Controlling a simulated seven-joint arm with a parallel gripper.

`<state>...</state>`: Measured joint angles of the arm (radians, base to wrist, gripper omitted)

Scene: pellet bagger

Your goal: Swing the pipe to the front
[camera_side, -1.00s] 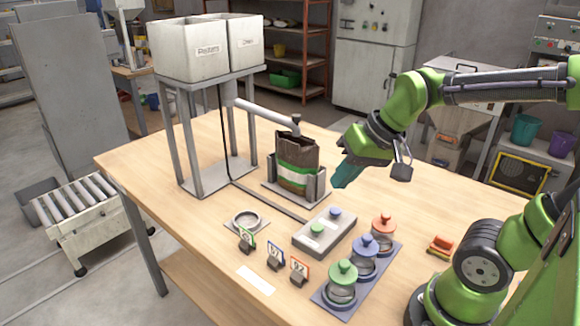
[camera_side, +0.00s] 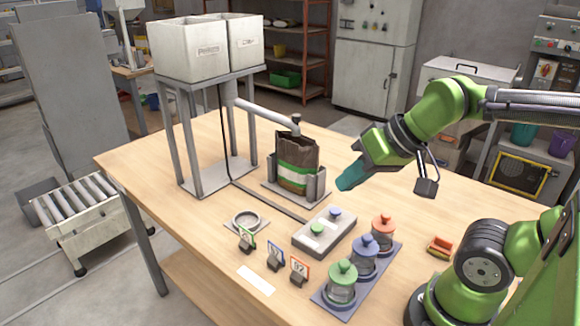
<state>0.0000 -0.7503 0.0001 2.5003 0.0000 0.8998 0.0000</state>
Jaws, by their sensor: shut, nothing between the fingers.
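The grey pipe (camera_side: 262,111) runs from below the bins out to the right and ends in a knobbed spout (camera_side: 296,121) over the bag. The brown bag (camera_side: 298,167) with a green and white band stands upright in a grey holder (camera_side: 317,186). My gripper (camera_side: 346,184) has teal fingers, shut and empty. It hangs above the table just right of the bag and holder, apart from the pipe.
Two white bins (camera_side: 205,50) stand on a grey frame (camera_side: 187,130) at the back left. In front are a grey button box (camera_side: 325,232), a round dish (camera_side: 246,222), several number cards and lidded jars (camera_side: 342,284) on a tray. A red and yellow item (camera_side: 440,246) lies to the right. The table right of the bag is mostly clear.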

